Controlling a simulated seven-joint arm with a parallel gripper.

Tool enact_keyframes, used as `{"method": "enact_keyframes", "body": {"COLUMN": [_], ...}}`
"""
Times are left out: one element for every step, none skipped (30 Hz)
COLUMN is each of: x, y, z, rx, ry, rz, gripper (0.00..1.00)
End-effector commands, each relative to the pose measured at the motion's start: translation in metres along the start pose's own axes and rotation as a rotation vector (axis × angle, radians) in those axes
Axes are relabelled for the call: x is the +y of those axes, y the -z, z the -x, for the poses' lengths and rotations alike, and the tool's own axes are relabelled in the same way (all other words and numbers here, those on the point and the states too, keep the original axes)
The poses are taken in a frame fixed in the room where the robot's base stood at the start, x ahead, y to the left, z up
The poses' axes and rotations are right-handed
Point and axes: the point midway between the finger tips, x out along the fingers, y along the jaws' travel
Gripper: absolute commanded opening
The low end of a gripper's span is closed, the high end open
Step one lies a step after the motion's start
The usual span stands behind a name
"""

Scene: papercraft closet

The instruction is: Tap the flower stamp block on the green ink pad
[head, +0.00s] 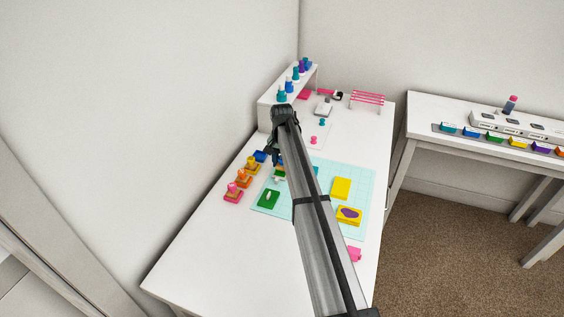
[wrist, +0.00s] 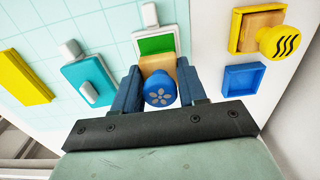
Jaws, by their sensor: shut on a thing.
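My gripper (wrist: 156,86) is shut on the flower stamp block (wrist: 158,64), a wooden block with a round blue knob bearing a pale flower. The knob faces the wrist camera. The green ink pad (wrist: 155,44) sits in a white-edged case just beyond the block in the wrist view. The block overlaps the pad's near edge there; I cannot tell if they touch. In the head view the pad (head: 281,173) shows as a small green patch beside my gripper (head: 272,158), partly hidden by my arm. The stamp block is not clear in that view.
A yellow stamp (wrist: 280,42) stands in its tray, with an empty blue tray (wrist: 243,79) nearer. A teal pad with a white handle (wrist: 88,82) and a yellow pad (wrist: 22,80) lie left. A dark green pad (head: 268,199) lies on the cutting mat (head: 325,218).

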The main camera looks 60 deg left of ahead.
Motion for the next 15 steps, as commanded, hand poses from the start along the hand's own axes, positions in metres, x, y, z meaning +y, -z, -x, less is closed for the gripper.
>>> {"method": "enact_keyframes", "body": {"x": [0.0,0.0,0.0,0.0,0.0,0.0,0.0001,0.0,0.0,0.0,0.0,0.0,0.0,0.0,0.0], "y": [0.0,0.0,0.0,0.0,0.0,0.0,0.0,0.0,0.0,0.0,0.0,0.0,-0.0001,0.0,-0.0001], "z": [-0.0009,-0.0014,-0.0021,-0.0026,-0.0031,-0.0037,-0.0042,-0.0047,-0.0053,-0.0058,-0.0062,-0.0069,-0.0074,-0.0078,-0.0085], "rx": [0.0,0.0,0.0,0.0,0.0,0.0,0.0,0.0,0.0,0.0,0.0,0.0,0.0,0.0,0.0], "ry": [0.0,0.0,0.0,0.0,0.0,0.0,0.0,0.0,0.0,0.0,0.0,0.0,0.0,0.0,0.0], "rz": [0.0,0.0,0.0,0.0,0.0,0.0,0.0,0.0,0.0,0.0,0.0,0.0,0.0,0.0,0.0], "gripper": [0.05,0.05,0.05,0.05,0.05,0.05,0.05,0.05,0.05,0.05,0.05,0.05,0.05,0.05,0.05]}}
